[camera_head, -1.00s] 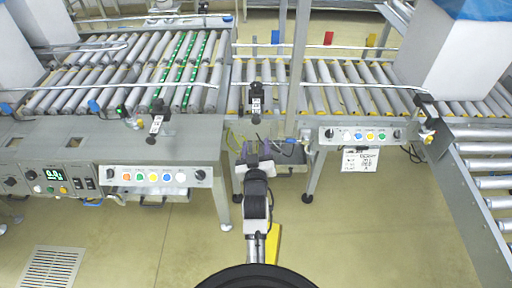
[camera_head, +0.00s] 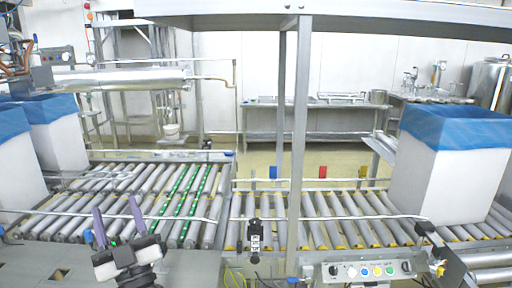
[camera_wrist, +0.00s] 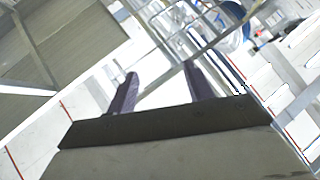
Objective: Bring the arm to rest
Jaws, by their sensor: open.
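My gripper (camera_head: 118,222) is at the lower left of the head view, raised in front of the roller conveyor. Its two purple-grey fingers point up and stand apart, with nothing between them. In the wrist view my gripper (camera_wrist: 160,88) also shows open and empty, tilted against a slanted view of the room. The rest of my arm is mostly cut off by the bottom edge of the head view.
A roller conveyor (camera_head: 310,217) runs across the front. A white box with a blue liner (camera_head: 445,165) stands on it at right; more lined boxes (camera_head: 58,143) stand at left. A metal post (camera_head: 298,130) rises mid-view. A button panel (camera_head: 365,270) is at lower right.

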